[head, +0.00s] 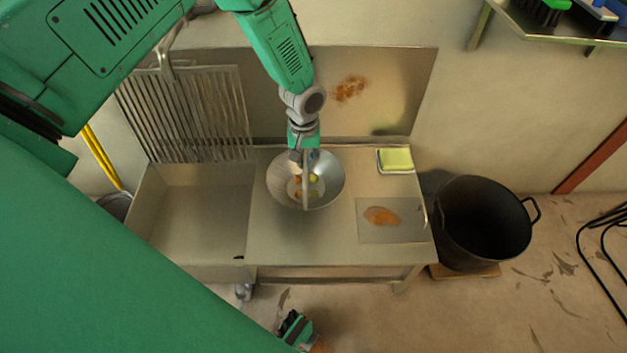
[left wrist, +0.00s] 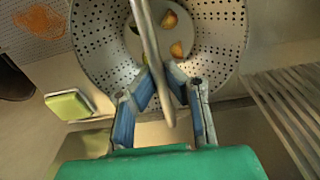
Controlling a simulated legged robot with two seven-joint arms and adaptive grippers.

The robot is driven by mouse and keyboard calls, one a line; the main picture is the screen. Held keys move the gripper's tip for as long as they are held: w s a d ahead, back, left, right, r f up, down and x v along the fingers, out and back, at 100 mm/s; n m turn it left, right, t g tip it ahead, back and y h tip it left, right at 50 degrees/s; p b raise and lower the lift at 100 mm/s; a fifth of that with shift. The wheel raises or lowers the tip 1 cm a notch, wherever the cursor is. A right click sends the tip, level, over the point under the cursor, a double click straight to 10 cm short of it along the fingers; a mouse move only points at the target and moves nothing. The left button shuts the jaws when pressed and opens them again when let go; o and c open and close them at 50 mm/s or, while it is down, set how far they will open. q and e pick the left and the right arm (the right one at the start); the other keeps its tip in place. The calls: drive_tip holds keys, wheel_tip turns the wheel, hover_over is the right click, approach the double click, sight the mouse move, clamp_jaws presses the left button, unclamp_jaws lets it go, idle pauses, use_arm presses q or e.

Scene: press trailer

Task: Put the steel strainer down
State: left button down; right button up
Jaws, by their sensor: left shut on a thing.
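The steel strainer (head: 332,186) is a wide perforated bowl with a bar-like handle arching over it. It is at the middle of the steel counter, right of the sink basin, with several small yellow, green and orange pieces inside. It also fills the top of the left wrist view (left wrist: 92,58). My left gripper (head: 304,158) comes down from above and is shut on the handle, with the blue-grey fingers (left wrist: 166,90) either side of the bar. The bowl looks about level. I cannot tell whether its base touches the counter.
A yellow-green sponge in a dish (head: 396,160) is at the counter's back right. A stained perforated panel (head: 370,232) lies at front right. A slatted rack (head: 190,115) stands behind the sink basin (head: 195,225). A black pot (head: 485,225) stands right of the counter.

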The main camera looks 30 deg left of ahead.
sight(280, 176)
use_arm(q)
drive_tip(key=shift+f, duration=0.6)
drive_tip(key=f+b, duration=0.1)
drive_tip(key=f, duration=0.1)
drive_tip(key=a+f, duration=0.1)
drive_tip(key=f, duration=0.1)
drive_tip(key=shift+f+b, duration=0.15)
drive_tip(key=shift+b, duration=0.2)
drive_tip(key=shift+d+r, duration=0.2)
drive_tip(key=shift+d+f, duration=0.15)
drive_tip(key=shift+f, duration=0.05)
drive_tip(key=c, duration=1.8)
unclamp_jaws()
drive_tip(key=shift+o, duration=0.4)
drive_tip(key=shift+a, duration=0.25)
